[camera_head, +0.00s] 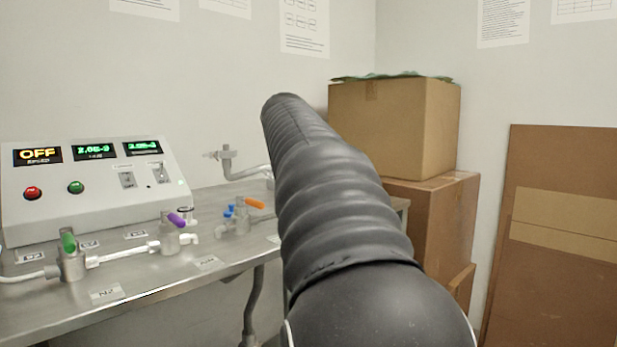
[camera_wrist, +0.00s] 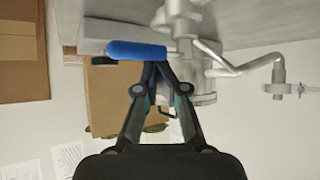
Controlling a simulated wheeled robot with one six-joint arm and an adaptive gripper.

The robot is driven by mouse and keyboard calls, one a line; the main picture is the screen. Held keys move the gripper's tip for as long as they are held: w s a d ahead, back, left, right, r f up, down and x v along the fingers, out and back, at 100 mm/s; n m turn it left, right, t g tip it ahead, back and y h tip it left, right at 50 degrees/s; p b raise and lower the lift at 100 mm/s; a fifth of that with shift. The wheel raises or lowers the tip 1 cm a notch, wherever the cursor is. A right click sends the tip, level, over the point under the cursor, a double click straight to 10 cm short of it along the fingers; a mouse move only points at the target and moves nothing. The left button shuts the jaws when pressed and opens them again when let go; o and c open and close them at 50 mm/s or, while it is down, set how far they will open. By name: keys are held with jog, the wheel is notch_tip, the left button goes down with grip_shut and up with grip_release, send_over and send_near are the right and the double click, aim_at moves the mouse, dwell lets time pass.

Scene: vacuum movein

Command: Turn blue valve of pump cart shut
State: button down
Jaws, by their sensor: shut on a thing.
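The blue valve handle (camera_wrist: 136,50) shows in the wrist view as a long rounded lever, lying level across the picture above my fingertips. My gripper (camera_wrist: 158,68) is shut on it, with both fingers converging at the lever's right part. The grey metal valve body and piping (camera_wrist: 182,22) rise beside the lever's right end. In the head view, my arm covers the middle, and neither my gripper nor this lever can be made out there.
A steel bench (camera_head: 140,305) carries a control box (camera_head: 95,180) and valves with green (camera_head: 69,242), purple (camera_head: 176,220) and orange (camera_head: 255,204) handles. Stacked cardboard boxes (camera_head: 395,125) stand behind my arm. Flat brown panels (camera_head: 560,290) lean at the right wall.

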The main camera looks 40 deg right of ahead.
jog(key=d+r+p, duration=0.3)
jog(key=a+r, duration=0.5)
jog(key=a, duration=0.2)
jog(key=shift+s+a+r, duration=0.2)
jog(key=shift+s+a, duration=0.15)
